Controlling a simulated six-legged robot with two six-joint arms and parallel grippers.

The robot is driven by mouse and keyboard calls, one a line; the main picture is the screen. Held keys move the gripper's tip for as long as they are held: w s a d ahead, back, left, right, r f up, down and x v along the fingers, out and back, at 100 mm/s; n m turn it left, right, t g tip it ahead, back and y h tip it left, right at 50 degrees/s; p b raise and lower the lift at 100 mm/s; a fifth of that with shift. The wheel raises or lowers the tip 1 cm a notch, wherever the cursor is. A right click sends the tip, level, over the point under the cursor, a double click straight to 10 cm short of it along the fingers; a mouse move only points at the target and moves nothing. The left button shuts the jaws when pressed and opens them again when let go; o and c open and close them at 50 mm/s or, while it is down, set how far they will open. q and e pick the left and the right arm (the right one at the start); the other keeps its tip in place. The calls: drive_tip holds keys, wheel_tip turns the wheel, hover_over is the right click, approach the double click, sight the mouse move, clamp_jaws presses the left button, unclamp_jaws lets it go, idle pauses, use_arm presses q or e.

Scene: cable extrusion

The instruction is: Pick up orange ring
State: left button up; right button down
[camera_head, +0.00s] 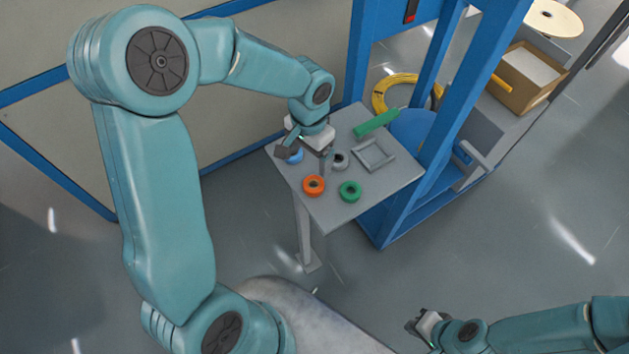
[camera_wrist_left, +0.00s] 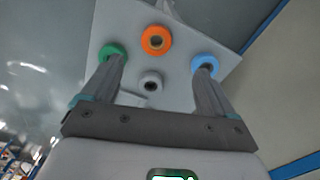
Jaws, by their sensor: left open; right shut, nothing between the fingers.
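The orange ring (camera_head: 313,186) lies flat on the small grey table (camera_head: 341,216), near its front left edge. In the left wrist view the orange ring (camera_wrist_left: 156,40) is ahead of the fingers, near the middle. My left gripper (camera_head: 305,153) is open above the table, behind the orange ring and apart from it. In the left wrist view its two fingers (camera_wrist_left: 157,75) point toward the table with nothing held between them. My right gripper (camera_head: 425,323) is shut and empty, low at the right, away from the table.
A green ring (camera_head: 350,191), a grey ring (camera_head: 340,160) and a blue ring (camera_head: 294,157) are also on the table. A blue metal frame (camera_head: 394,190) stands at the table's right.

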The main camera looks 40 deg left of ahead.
use_arm(q)
approach(314, 187)
drive_tip(key=shift+s+a, duration=0.15)
drive_tip(key=shift+s, duration=0.25)
drive_tip(key=shift+a+f, duration=0.1)
drive_tip(key=shift+f, duration=0.5)
drive_tip(key=f, duration=0.3)
drive_tip(key=w+f+p, duration=0.1)
drive_tip(key=f, duration=0.1)
drive_tip(key=shift+d, duration=0.25)
drive_tip(key=shift+s+d+r, duration=0.1)
drive_tip(key=shift+s, duration=0.1)
drive_tip(key=shift+w, duration=0.15)
drive_tip(key=c, duration=1.1)
drive_tip(key=shift+c, duration=0.2)
